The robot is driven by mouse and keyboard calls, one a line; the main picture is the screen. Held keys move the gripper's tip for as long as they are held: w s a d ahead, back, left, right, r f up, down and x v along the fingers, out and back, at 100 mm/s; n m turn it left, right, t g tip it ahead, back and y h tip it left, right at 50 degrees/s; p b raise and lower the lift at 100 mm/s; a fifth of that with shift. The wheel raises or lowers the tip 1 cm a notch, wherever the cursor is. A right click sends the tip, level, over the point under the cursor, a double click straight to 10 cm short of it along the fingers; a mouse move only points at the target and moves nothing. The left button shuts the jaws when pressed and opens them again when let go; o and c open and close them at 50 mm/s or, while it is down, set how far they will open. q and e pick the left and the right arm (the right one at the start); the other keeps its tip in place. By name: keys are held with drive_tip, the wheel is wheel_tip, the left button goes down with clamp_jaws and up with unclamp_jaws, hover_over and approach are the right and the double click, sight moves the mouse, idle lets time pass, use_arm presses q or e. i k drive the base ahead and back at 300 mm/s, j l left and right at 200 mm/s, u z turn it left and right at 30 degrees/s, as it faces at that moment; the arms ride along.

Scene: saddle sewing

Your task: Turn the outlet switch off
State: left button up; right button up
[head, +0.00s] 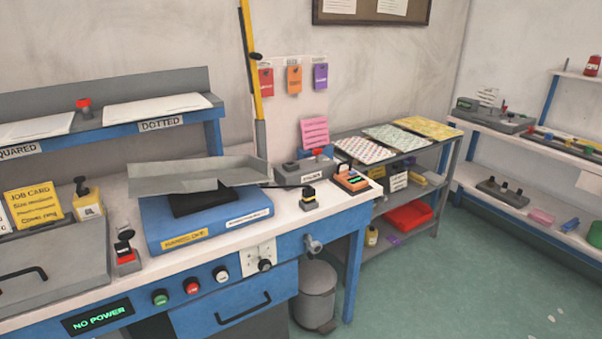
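No part I can see is legibly marked as the outlet switch, so I cannot tell which one it is. On the blue bench front are a green button (160,297), a red button (191,286) and a white button (221,274). To their right a white plate (258,254) carries a black knob (264,265). A dark display (97,316) below left reads "NO POWER" in green. A grey box (304,170) with a red top piece (318,152) and a small label stands at the back right of the bench. Neither of my grippers is in view.
A blue machine (205,225) with a grey tray (195,176) above it fills the bench middle. Small stamp-like tools stand around it. A grey bin (315,296) is under the bench's right end. Shelves (400,160) stand behind; green floor (470,295) is clear at right.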

sight(317, 152)
drive_tip(key=i+u, duration=0.3)
drive_tip(key=i, duration=0.75)
